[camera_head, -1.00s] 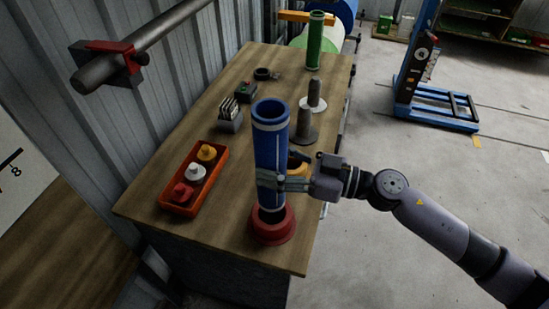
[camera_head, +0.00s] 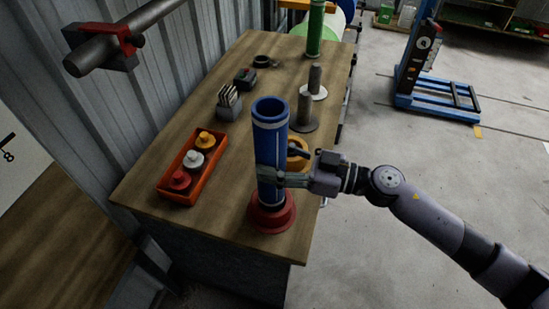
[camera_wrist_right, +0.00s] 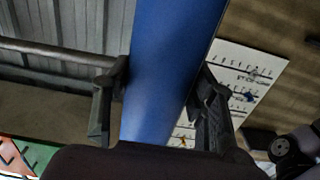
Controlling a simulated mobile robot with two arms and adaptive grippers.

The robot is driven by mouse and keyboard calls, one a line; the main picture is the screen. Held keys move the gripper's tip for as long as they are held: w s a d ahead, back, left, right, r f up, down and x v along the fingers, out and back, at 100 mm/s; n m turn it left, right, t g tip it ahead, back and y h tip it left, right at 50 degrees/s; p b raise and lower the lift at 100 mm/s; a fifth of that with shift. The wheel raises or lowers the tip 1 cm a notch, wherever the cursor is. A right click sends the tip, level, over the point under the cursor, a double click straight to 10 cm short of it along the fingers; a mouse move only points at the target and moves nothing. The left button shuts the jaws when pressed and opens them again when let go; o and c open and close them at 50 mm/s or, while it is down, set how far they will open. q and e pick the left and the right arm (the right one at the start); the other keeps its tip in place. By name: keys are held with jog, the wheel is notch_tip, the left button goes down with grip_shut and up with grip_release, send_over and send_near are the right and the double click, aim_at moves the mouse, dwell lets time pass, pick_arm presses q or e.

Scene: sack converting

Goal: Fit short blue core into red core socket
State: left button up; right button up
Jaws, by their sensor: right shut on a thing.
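The short blue core (camera_head: 270,140) stands upright in the head view, its lower end at the red core socket (camera_head: 272,213) on the near end of the bench. The core's bottom edge appears down inside the socket's rim; how deep it sits I cannot tell. My right gripper (camera_head: 272,177) is shut around the lower part of the core from the right. In the right wrist view the blue core (camera_wrist_right: 170,70) passes between the two dark fingers (camera_wrist_right: 160,100). My left gripper is not in view.
An orange tray (camera_head: 168,185) with several knobbed pieces lies left of the core. A yellow ring-like object (camera_head: 298,158) is just behind the gripper. Grey posts (camera_head: 305,108), a card holder (camera_head: 229,105) and a green core (camera_head: 315,30) stand farther back. The wooden bench (camera_head: 225,215) is clear near the socket.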

jog(key=shift+r, duration=0.1)
jog(key=shift+p, duration=0.55)
dwell(0.5)
jog(key=shift+p, duration=0.45)
dwell(0.6)
jog(key=shift+p, duration=0.45)
notch_tip(320, 180, down, 7)
jog(key=b, duration=0.4)
dwell(2.2)
jog(key=o, duration=1.6)
jog(key=shift+o, duration=0.6)
